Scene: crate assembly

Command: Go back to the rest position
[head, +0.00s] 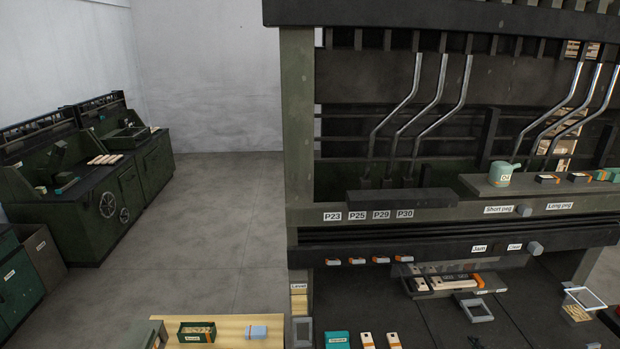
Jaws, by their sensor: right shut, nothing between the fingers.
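Only a small dark part of my right gripper (478,342) shows at the bottom edge of the head view, in front of the machine's dark work surface. It is shut, with nothing seen held in it. My left gripper is not in view.
A large machine (299,150) with bent metal levers fills the right. Its work surface holds a teal box (338,339), pale orange-marked blocks (367,340) and small frames (474,310). A wooden tabletop (235,328) carries a green box (197,332). Open floor (220,215) lies left of the machine.

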